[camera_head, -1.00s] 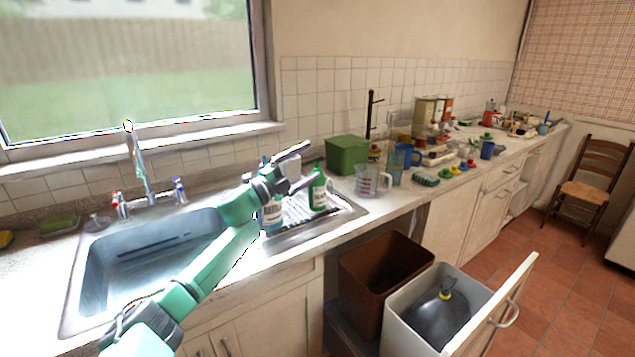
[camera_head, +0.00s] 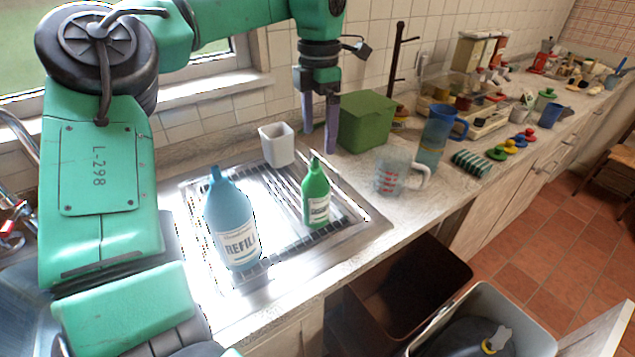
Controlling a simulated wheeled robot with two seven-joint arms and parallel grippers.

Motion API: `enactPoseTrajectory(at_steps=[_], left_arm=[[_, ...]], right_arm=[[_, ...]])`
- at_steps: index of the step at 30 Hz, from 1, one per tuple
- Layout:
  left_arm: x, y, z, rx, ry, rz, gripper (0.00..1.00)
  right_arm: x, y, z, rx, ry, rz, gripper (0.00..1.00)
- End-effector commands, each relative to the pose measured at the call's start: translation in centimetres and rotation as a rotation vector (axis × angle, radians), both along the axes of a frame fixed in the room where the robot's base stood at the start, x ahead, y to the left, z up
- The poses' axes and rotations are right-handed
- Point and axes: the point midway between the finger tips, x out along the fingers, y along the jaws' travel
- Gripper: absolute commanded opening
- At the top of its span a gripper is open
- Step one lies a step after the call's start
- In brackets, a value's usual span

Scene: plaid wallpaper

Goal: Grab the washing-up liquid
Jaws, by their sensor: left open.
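A green bottle with a white label (camera_head: 316,196) stands upright on the metal draining board. It looks like the washing-up liquid. A larger blue bottle labelled REFILL (camera_head: 231,222) stands to its left. My left gripper (camera_head: 320,140) hangs with its fingers pointing down, just above and behind the green bottle's cap. Its two fingers are apart with nothing between them. I cannot tell the exact depth gap between fingers and bottle. My right gripper is not in view.
A white cup (camera_head: 276,145) stands behind the bottles. A green box (camera_head: 366,121) is close right of my gripper. A measuring jug (camera_head: 391,172) and a blue pitcher (camera_head: 436,135) stand further right. Open bins (camera_head: 404,275) are below the counter.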

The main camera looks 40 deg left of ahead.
Motion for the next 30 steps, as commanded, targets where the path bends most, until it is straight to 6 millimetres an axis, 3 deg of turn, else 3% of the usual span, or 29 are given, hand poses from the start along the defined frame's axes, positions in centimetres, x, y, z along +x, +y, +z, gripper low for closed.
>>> enactPoseTrajectory(at_steps=[2,6,9,13,18,26,30], left_arm=[[-0.2,-0.1,-1.9,-0.004,0.003,-0.004,1.00],[-0.3,-0.2,-5.4,-0.006,0.001,-0.002,1.00],[-0.2,-0.2,-7.0,-0.005,-0.001,-0.001,1.00],[-0.7,-0.3,-8.5,-0.006,0.000,-0.001,1.00],[-1.2,-0.4,-11.7,-0.004,0.000,0.000,1.00],[-1.2,-0.4,-12.7,-0.004,-0.005,0.001,1.00],[-1.2,-0.3,-12.7,-0.004,-0.005,0.001,0.50]], right_arm=[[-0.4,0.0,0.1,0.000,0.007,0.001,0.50],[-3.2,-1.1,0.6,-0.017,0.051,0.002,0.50],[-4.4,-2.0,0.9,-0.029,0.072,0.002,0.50],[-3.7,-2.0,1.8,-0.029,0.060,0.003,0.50],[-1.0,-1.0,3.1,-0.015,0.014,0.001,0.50],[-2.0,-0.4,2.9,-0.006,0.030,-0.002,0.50],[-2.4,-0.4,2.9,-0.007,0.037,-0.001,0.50]])
